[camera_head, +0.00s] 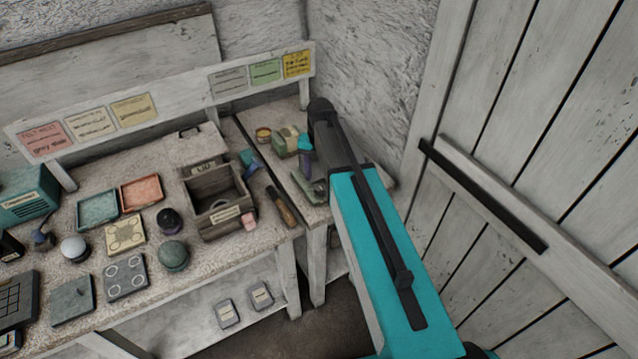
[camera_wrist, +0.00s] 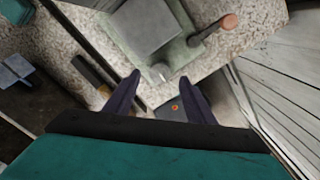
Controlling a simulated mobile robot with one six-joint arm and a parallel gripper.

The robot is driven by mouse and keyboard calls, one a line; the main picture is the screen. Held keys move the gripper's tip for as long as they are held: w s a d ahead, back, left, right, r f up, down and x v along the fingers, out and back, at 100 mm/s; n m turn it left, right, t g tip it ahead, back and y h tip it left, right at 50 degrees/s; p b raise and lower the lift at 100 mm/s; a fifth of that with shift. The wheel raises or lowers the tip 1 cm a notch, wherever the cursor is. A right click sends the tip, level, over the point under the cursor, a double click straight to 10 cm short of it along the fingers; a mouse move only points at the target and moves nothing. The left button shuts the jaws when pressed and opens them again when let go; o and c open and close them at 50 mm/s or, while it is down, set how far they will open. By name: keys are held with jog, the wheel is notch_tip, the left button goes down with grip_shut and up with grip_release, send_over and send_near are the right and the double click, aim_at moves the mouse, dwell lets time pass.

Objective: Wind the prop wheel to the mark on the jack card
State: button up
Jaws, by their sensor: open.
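In the wrist view a green-grey base (camera_wrist: 180,50) carries a grey square block (camera_wrist: 148,25). An arm with a brown knob (camera_wrist: 230,22) sticks out at its right; this may be the prop wheel's jack, but I see no clear wheel or mark. My gripper (camera_wrist: 160,76) is open and empty, its dark fingers beside the near edge of the base, with a small pale pin between the tips. In the head view my gripper (camera_head: 306,157) is over the right-hand bench, partly hidden by my arm. A yellow card (camera_head: 297,64) hangs on the rail; its writing is unreadable, so I cannot tell whether it is the jack card.
A wooden box (camera_head: 216,203) stands left of the gap between benches, with a brown-handled tool (camera_head: 281,207) beside it. A green object (camera_head: 284,143) and a small tin (camera_head: 263,134) stand behind my gripper. A plank door (camera_head: 540,150) is at the right.

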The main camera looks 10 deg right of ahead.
aim_at(320, 186)
jog(key=shift+f, duration=2.05)
jog(key=c, duration=1.1)
